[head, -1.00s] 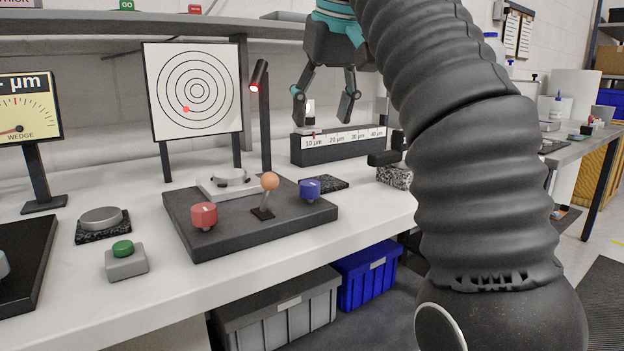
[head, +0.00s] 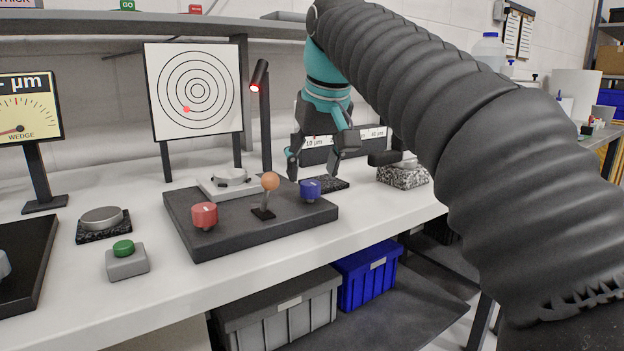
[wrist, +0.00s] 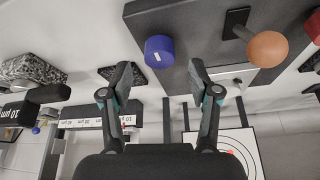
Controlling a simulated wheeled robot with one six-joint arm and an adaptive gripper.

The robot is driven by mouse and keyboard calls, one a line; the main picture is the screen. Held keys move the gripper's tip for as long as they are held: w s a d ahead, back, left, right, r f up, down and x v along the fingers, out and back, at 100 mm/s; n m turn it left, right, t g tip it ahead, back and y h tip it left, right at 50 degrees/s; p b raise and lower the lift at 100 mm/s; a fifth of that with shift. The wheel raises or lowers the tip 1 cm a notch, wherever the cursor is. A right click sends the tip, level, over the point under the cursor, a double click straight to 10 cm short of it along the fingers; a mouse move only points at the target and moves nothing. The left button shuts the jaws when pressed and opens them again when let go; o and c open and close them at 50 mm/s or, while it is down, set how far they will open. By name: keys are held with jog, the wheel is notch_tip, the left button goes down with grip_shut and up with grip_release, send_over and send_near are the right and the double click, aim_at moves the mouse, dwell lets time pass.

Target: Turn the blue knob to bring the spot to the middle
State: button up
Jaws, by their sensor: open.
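The blue knob (head: 310,190) stands at the right end of the dark fixture base (head: 265,228), with a small white mark on it. My gripper (head: 314,168) is open and empty, just above and behind the knob in the head view. In the wrist view the knob (wrist: 159,50) shows beyond the open fingertips (wrist: 160,78), roughly midway between them, and the fingers appear clear of it. The red spot (head: 186,109) lies on the ringed target board (head: 219,122), left of and below the centre.
An orange ball-topped lever (head: 270,182) stands left of the blue knob, and a red knob (head: 204,215) farther left. A mirror mount (head: 229,178) and a lamp post (head: 265,130) stand behind. A dark speckled pad (head: 335,183) lies just right of the base.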

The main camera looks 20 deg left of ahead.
aim_at(310, 183)
jog(key=shift+x, duration=1.6)
jog(key=c, duration=1.1)
